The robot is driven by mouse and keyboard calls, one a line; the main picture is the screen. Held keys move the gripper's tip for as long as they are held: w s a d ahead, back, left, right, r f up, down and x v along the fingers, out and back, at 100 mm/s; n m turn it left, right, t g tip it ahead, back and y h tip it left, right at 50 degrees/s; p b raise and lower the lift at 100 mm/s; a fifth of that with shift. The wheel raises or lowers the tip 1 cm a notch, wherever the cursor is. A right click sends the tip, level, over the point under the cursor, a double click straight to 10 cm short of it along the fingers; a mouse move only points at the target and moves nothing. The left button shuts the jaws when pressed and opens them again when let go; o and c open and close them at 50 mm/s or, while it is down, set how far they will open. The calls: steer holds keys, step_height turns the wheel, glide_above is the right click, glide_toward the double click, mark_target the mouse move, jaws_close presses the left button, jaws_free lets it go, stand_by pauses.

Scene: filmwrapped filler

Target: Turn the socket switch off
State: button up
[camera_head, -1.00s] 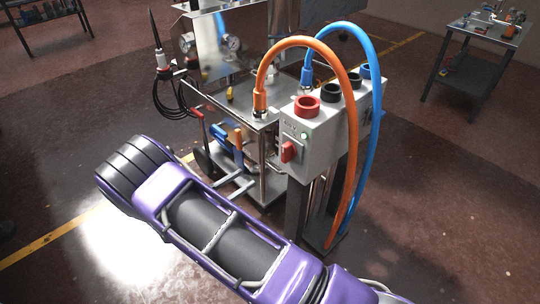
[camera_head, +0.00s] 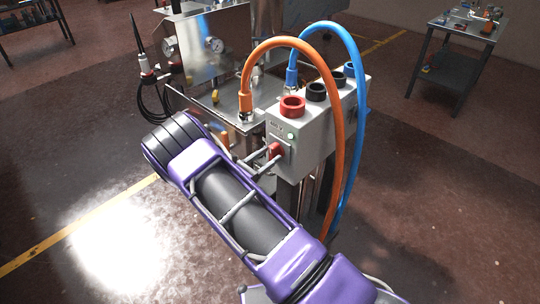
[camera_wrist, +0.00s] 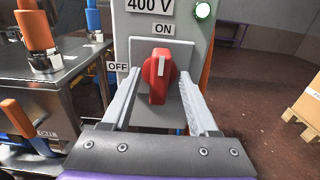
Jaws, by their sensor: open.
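The socket box (camera_head: 312,132) is a grey post-mounted unit. Its red rotary switch (camera_wrist: 159,76) is upright, with its white mark pointing up at the ON label (camera_wrist: 163,28). The OFF label (camera_wrist: 117,66) is to the left. A green lamp (camera_wrist: 203,10) is lit above right. My gripper (camera_wrist: 160,84) is open, one finger on each side of the red knob, with gaps showing. In the head view the switch (camera_head: 275,151) shows at the tips of my gripper (camera_head: 262,158); finger contact with the panel cannot be told.
Orange (camera_head: 337,150) and blue (camera_head: 352,160) hoses loop over the box. A metal machine (camera_head: 215,55) stands close behind and left. A side table (camera_head: 450,60) is at the back right. A cardboard box (camera_wrist: 307,108) is at the right in the wrist view. Floor on the right is clear.

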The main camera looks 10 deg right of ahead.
steer(key=shift+w+d, duration=0.4)
steer(key=shift+d, duration=0.1)
jaws_close()
